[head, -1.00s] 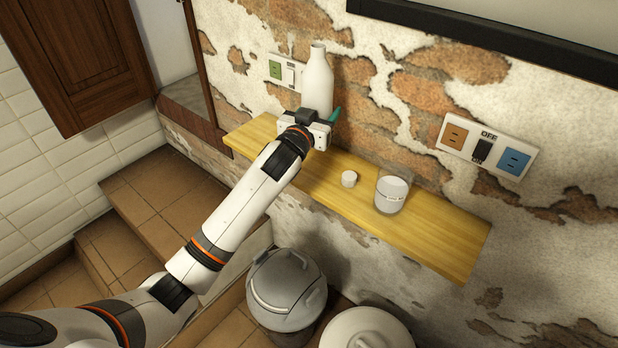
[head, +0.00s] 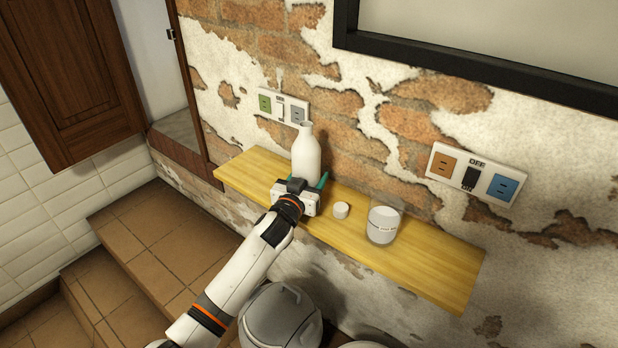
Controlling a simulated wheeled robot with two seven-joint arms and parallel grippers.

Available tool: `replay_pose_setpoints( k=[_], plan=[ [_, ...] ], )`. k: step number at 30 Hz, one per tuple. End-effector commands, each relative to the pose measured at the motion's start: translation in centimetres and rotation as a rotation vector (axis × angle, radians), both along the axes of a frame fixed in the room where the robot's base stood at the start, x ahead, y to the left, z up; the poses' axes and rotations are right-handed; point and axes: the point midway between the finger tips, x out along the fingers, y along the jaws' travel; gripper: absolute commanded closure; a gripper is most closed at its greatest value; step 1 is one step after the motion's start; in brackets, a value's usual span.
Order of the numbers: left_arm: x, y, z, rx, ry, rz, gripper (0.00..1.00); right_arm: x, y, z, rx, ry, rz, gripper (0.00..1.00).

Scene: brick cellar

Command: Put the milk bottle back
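The white milk bottle (head: 306,156) is upright over the left half of the wooden shelf (head: 430,258), close to the wall. Its mouth is open. My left gripper (head: 309,184) reaches in from the front at the bottle's lower part, with a teal finger along the bottle's right side. It looks shut on the bottle. The other finger and the bottle's base are mostly hidden, so I cannot tell whether the base touches the shelf. A small white cap (head: 341,210) lies on the shelf right of the gripper. My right gripper is not in view.
A glass with white contents (head: 383,226) stands right of the cap. Sockets (head: 283,105) and a switch panel (head: 474,174) are on the brick wall behind. The shelf's right end is clear.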

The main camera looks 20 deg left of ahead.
Motion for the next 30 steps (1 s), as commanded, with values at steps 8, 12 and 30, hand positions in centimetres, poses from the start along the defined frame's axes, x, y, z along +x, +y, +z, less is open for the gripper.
replay_pose_setpoints(
  k=[8, 12, 30],
  plan=[
    [0.0, 0.0, -0.3, 0.0, 0.0, 0.0, 0.23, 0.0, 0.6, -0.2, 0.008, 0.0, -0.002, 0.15],
    [0.0, 0.0, -0.3, 0.0, 0.0, 0.0, 0.19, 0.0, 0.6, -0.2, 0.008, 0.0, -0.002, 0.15],
    [-6.8, 0.6, -0.2, 0.002, 0.002, 0.0, 0.19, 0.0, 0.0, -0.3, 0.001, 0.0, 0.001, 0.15]
  ],
)
